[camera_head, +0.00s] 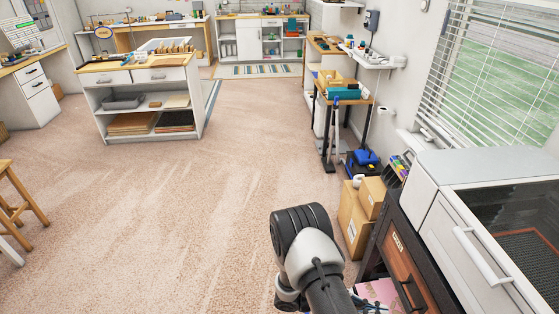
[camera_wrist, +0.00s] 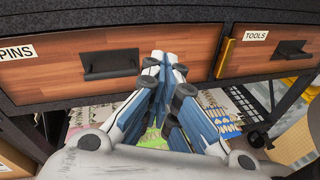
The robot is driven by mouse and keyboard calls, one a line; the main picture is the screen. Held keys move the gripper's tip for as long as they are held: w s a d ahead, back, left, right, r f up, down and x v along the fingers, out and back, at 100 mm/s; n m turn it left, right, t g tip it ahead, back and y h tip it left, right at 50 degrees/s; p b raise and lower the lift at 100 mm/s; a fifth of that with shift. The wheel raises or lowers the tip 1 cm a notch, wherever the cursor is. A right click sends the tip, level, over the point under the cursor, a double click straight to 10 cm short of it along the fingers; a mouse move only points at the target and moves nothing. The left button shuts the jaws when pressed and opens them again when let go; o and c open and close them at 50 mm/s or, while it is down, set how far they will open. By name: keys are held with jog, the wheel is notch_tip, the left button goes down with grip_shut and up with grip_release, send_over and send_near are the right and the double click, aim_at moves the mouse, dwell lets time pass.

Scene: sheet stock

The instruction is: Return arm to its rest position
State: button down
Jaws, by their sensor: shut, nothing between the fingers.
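My gripper (camera_wrist: 164,64) is shut and empty in the wrist view, its blue and white fingers together. The drawer labelled PINS (camera_wrist: 60,75) is on the left and looks closed. The drawer labelled TOOLS (camera_wrist: 262,58) is on the right, and a yellow side edge shows, so it seems to stand slightly out. In the head view my arm reaches down at the bottom, beside the dark cabinet. A bit of my gripper (camera_head: 372,304) shows at the bottom edge.
Printed sheets (camera_wrist: 215,115) lie on a shelf under the drawers. Cardboard boxes (camera_head: 353,222) stand beside the cabinet. A grey-white unit with a handle (camera_head: 465,215) is at the right. A white island (camera_head: 150,128) stands farther off. The carpet between is clear.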

jog(key=s+a+r+m+g+y, duration=0.15)
jog(key=r+m+y, duration=0.25)
jog(key=r, duration=0.7)
jog(key=s+a+r+m+y, duration=0.2)
jog(key=a+r+m+y, duration=0.15)
jog(key=r, duration=0.65)
jog(key=s+a+r+m+t+y, duration=0.3)
jog(key=s+a+r+t+y, duration=0.1)
jog(key=r, duration=0.3)
jog(key=s+a+r+m+t+y, duration=0.3)
jog(key=s+a+r+t+y, duration=0.1)
jog(key=s+r+t, duration=0.1)
notch_tip(320, 180, up, 2)
jog(key=shift+s+a+r+y, duration=0.1)
jog(key=shift+s+a+y, duration=0.25)
jog(key=shift+s, duration=0.3)
jog(key=shift+d+m, duration=0.15)
jog(key=shift+m, duration=0.1)
